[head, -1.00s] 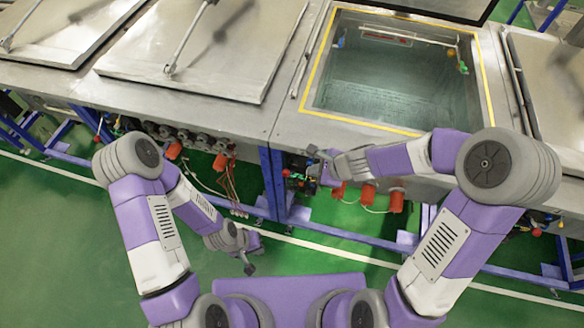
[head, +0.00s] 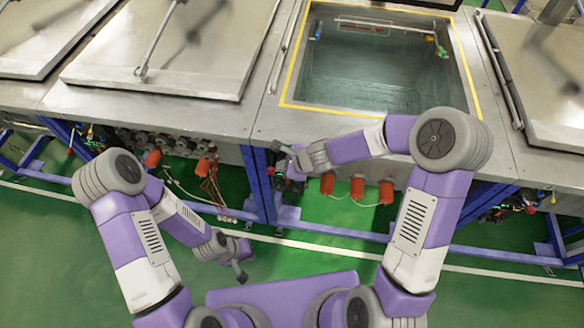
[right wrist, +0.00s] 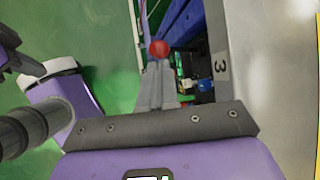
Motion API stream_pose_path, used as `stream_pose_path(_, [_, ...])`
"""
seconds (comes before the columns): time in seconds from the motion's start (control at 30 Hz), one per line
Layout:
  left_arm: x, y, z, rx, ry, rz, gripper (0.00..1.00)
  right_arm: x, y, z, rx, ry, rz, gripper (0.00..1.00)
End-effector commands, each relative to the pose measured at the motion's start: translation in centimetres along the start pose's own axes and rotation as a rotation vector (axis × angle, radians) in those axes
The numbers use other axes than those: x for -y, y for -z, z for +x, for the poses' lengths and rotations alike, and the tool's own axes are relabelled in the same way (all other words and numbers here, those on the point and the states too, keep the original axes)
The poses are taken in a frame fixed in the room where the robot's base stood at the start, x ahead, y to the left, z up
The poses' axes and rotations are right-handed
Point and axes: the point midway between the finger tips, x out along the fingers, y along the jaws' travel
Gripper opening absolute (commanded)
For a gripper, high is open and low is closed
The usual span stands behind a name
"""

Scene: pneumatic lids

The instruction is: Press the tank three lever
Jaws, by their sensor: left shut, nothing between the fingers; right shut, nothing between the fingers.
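The tank three lever shows in the right wrist view as a red ball knob (right wrist: 159,48), just beyond the closed fingertips of my right gripper (right wrist: 157,68). A "3" label (right wrist: 220,66) is on the metal edge to its right. In the head view, the small red knob (head: 270,170) is below the front edge of the open tank (head: 385,75). My right gripper (head: 280,148) is shut and empty, just above and right of the knob. I cannot tell whether it touches. My left gripper (head: 241,273) is shut and empty, low over the green floor.
Closed lids (head: 170,50) cover the tanks at left, and another lid (head: 535,80) is at right. Orange-red fittings (head: 357,188) hang below the open tank's front. Blue frame legs (head: 263,185) and hoses (head: 212,182) are near the lever. The green floor in front is clear.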

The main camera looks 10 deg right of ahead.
Motion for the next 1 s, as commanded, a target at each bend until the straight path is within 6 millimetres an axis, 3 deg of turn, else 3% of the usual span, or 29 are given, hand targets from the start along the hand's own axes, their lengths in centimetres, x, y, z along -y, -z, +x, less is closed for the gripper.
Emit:
stream_pose_path(0.1, [0.4,0.0,1.0,0.0,0.0,0.0,0.0,-0.1,0.1,2.3,0.001,-0.002,0.001,0.0])
stream_pose_path(0.3, [0.5,0.1,1.4,0.0,0.0,0.0,0.0,0.0,0.0,4.0,0.0,0.0,0.001,0.0])
stream_pose_path(0.77, [0.6,0.1,1.5,0.0,0.0,0.0,0.0,0.0,-0.1,4.2,0.0,0.002,-0.001,0.0])
stream_pose_path(1.0, [1.1,0.1,3.0,0.0,0.0,0.0,0.0,-0.3,-0.6,5.2,0.007,0.017,-0.034,0.0])
